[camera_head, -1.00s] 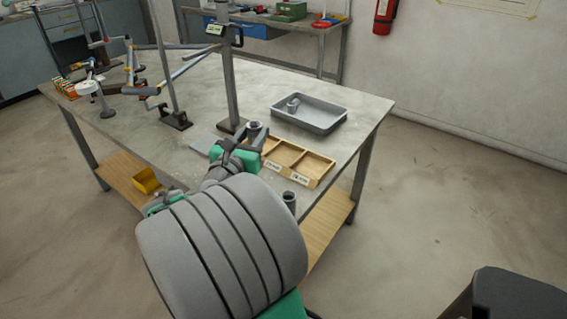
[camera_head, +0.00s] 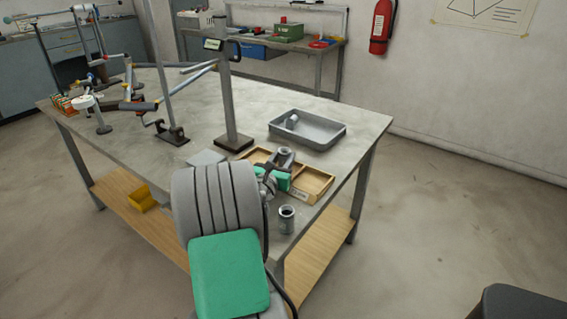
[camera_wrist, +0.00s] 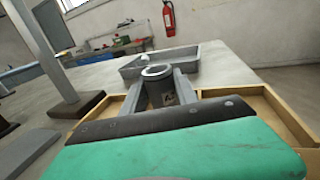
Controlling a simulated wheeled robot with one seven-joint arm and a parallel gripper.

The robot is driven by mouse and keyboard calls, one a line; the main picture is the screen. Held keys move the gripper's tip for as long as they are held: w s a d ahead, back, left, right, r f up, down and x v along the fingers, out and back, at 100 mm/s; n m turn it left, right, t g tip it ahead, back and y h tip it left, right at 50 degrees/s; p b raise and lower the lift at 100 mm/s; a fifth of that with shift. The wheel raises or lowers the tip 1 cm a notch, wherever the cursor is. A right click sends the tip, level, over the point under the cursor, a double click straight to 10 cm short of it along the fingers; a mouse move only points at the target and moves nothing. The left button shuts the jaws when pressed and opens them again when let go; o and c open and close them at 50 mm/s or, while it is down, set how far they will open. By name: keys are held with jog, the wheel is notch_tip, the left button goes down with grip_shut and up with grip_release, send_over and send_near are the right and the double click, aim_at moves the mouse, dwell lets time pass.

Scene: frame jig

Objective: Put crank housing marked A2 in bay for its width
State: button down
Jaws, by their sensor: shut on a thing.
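My gripper (camera_head: 284,166) is shut on a grey, hollow, cylindrical crank housing (camera_head: 285,153) and holds it upright over the wooden bay tray (camera_head: 318,196). In the wrist view the housing (camera_wrist: 160,90) stands between the two fingers (camera_wrist: 162,88); a dark mark on its side is too small to read surely. The tray has low walls and dividers, with small labels on its front edge. My gripper hides its middle and left parts; the right bay looks empty. I cannot tell whether the housing touches the tray floor.
A second grey housing (camera_head: 287,219) stands near the table's front edge. A grey bin (camera_head: 330,138) behind the tray holds another small grey part (camera_head: 292,121). A post on a dark base (camera_head: 234,143) rises at the tray's back left. A flat grey plate (camera_head: 206,158) lies left.

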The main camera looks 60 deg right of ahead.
jog(key=shift+f, duration=0.35)
jog(key=shift+f, duration=0.1)
jog(key=c, duration=0.9)
grip_release()
jog(key=shift+f, duration=0.1)
jog(key=shift+c, duration=0.2)
jog(key=shift+a, duration=0.3)
jog(key=a, duration=0.7)
jog(key=s+a, duration=0.1)
jog(key=a, duration=0.3)
jog(key=shift+s+a+r, duration=0.1)
jog(key=shift+a+r, duration=0.1)
jog(key=shift+a, duration=0.1)
jog(key=shift+r, duration=0.1)
